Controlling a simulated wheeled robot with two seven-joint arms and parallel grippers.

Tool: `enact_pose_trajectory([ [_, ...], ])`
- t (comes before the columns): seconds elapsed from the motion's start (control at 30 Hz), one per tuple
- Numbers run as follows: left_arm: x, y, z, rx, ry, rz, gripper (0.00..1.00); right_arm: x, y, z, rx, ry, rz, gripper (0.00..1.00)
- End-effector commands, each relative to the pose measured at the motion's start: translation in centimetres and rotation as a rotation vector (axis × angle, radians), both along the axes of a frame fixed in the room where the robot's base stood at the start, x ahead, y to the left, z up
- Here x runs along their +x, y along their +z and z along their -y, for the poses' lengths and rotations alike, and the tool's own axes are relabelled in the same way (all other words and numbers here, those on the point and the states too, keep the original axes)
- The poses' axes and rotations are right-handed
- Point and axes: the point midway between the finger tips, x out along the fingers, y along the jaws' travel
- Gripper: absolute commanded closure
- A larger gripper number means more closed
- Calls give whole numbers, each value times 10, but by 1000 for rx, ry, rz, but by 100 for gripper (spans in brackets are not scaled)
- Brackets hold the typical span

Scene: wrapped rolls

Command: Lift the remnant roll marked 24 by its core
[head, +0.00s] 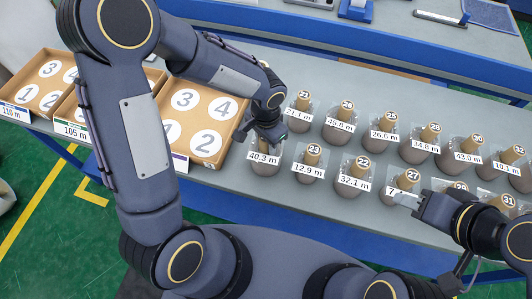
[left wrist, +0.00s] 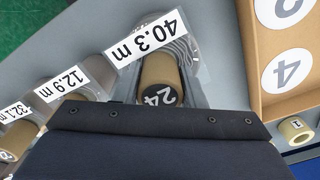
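The roll marked 24 (head: 266,168) stands in the front row of rolls, nearest the boxes, with a 40.3 m label. In the left wrist view its tan core (left wrist: 158,72) shows a dark end cap marked 24. My left gripper (head: 268,132) is over this roll and hides its core in the head view. In the left wrist view the grey fingers appear on either side of the core, with gaps beside it, so the gripper looks open. My right gripper (head: 403,199) is beside the roll marked 27 (head: 404,181); its finger gap is unclear.
Rolls marked 23 (head: 311,163) and 22 (head: 358,175) stand to the right in the same row; roll 21 (head: 301,106) is behind. A cardboard box (head: 166,128) with numbered circles is close on the left. A blue-edged bench (head: 350,62) runs behind.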

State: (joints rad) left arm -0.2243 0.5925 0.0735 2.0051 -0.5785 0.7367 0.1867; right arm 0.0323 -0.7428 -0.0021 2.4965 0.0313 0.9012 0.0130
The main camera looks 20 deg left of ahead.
Motion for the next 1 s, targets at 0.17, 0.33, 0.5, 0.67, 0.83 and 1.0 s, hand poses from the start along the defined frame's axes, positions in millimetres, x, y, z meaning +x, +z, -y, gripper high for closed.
enact_pose_trajectory([
  [0.17,0,0,0,0,0,0,87,0,0,0,0,0,0,64],
  [0.33,0,0,0,-1,0,1,100,0,0,0,0,0,0,64],
  [0.5,0,1,0,-1,0,2,100,0,0,0,0,0,0,64],
  [0.67,2,8,0,-2,0,6,100,0,-1,0,0,0,0,64],
  [0.83,2,38,0,-2,1,9,100,0,-4,0,0,0,0,64],
  [1.0,1,72,1,-3,1,8,100,0,-7,0,0,0,0,64],
])
